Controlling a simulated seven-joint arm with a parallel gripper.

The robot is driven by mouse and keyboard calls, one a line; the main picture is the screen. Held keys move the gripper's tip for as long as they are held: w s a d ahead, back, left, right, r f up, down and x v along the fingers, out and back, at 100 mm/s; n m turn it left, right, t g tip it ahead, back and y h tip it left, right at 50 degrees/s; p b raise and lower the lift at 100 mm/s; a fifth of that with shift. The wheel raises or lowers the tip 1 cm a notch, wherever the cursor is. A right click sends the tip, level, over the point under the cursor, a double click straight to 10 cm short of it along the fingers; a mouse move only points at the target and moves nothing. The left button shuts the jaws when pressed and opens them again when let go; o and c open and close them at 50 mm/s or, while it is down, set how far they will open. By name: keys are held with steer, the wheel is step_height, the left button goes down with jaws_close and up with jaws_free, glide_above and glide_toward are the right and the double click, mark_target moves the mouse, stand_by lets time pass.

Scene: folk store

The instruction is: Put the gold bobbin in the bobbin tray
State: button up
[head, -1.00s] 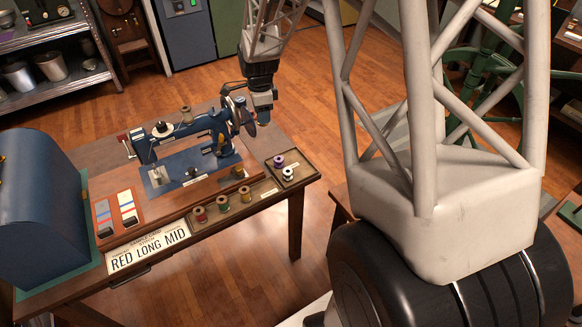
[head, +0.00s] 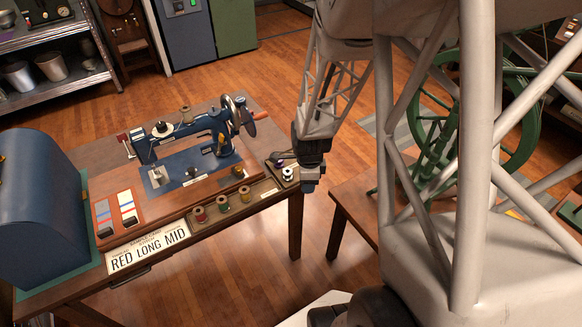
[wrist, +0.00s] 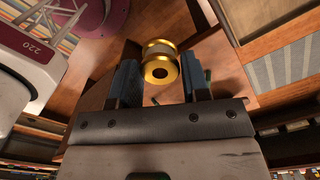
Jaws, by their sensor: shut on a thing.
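The gold bobbin (wrist: 160,66) shows in the wrist view, held between the dark fingers of my gripper (wrist: 160,80). In the head view my gripper (head: 310,184) hangs beside the right end of the sewing table, and I cannot make out the bobbin there. The small bobbin tray (head: 274,174) is at that end of the table, just left of my gripper. It holds a purple bobbin (head: 279,161) and a white bobbin (head: 287,173). My gripper and wrist hide the tray's right part in the head view.
A blue sewing machine (head: 185,140) stands on the table. Red, green and olive-brown spools (head: 223,204) line the front strip, left of the tray. A blue domed case (head: 40,200) is at the far left. Open floor separates this table from another wooden table (head: 350,205).

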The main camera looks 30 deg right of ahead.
steer(key=shift+w+d, duration=0.1)
steer(key=shift+w, duration=0.05)
steer(key=w+d, duration=0.2)
steer(key=w, duration=0.2)
steer(key=w+d+f, duration=0.1)
steer(key=w+d, duration=0.1)
steer(key=w, duration=0.3)
steer(key=w+d, duration=0.2)
steer(key=w, duration=0.3)
steer(key=shift+w+f, duration=0.25)
steer(key=shift+f, duration=0.1)
steer(key=shift+f, duration=1.65)
steer(key=shift+f, duration=0.1)
steer(key=o, duration=0.7)
steer(key=shift+o, duration=0.2)
